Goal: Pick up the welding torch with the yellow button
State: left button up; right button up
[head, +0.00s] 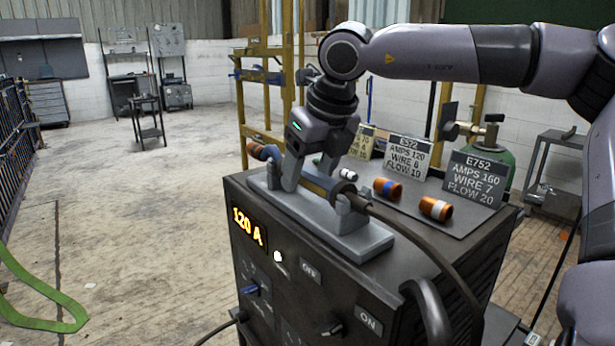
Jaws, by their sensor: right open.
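A welding torch (317,184) lies along a grey cradle (345,243) on top of a dark welding machine (300,268). Its orange end with a blue band (263,152) points to the back left. Its dark cable (425,245) runs off the right end and down the machine's front. My right gripper (309,178) points down over the torch, with its fingers apart on either side of the torch body. I cannot tell whether they touch it. The gripper hides part of the torch, and I cannot make out a yellow button. My left gripper is not in view.
An orange nozzle with a blue band (388,188) and one with a white band (436,208) lie on the machine top, before several setting cards (474,180). The display (247,226) reads 120 A. A yellow frame (290,70) and green cylinder (497,150) stand behind.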

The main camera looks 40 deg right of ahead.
jog(key=shift+f+b, duration=0.25)
jog(key=shift+b, duration=0.05)
dwell(0.5)
jog(key=shift+r, duration=0.1)
jog(key=c, duration=1.2)
